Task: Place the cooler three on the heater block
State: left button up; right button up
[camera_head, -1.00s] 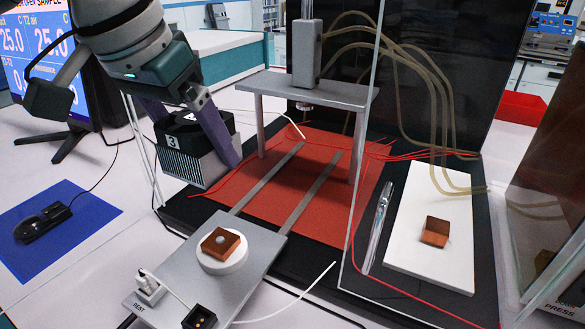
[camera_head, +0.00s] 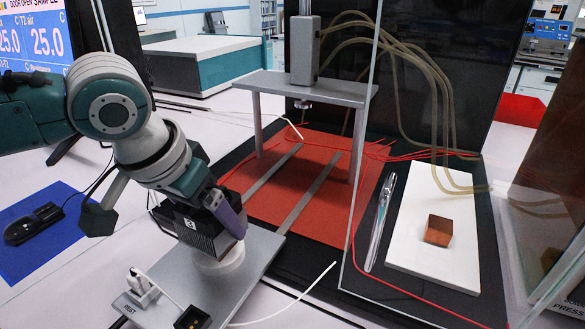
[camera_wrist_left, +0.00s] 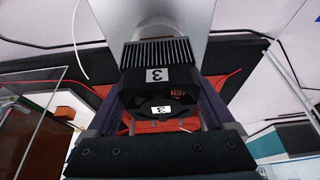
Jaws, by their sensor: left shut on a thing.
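Cooler three (camera_head: 192,231), a black fan on a finned heatsink with a white "3" label, is held in my left gripper (camera_head: 208,222), which is shut on it. In the left wrist view the cooler (camera_wrist_left: 158,55) sits between both fingers, with its fins and two "3" labels showing. The cooler is over the heater block's place on the grey sliding plate. Only the round white base (camera_head: 222,264) shows below it; the copper block on top is hidden. I cannot tell whether cooler and block touch. My right gripper is not in view.
The grey plate (camera_head: 255,265) carries a white plug (camera_head: 140,284) and a black socket (camera_head: 192,318) near its front. A grey press stand (camera_head: 310,90) rises behind, over a red mat (camera_head: 290,195). A clear panel and a white board (camera_head: 432,262) with a copper block (camera_head: 438,230) are right.

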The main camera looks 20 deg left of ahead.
pick_arm(q)
jog(key=o, duration=1.4)
jog(key=shift+f, duration=0.1)
jog(key=shift+r, duration=0.3)
jog(key=p+v, duration=0.3)
jog(key=v, duration=0.8)
jog(key=s+d+f+m+h, duration=0.2)
jog(key=s+d+f, duration=0.3)
jog(key=s+d, duration=0.3)
jog(key=s, duration=0.3)
jog(key=s+a+f+y, duration=0.1)
jog(key=s, duration=0.1)
jog(key=s+f+n+g+y, duration=0.1)
jog(key=s, duration=0.2)
jog(key=shift+s+a, duration=0.25)
jog(key=shift+s, duration=0.05)
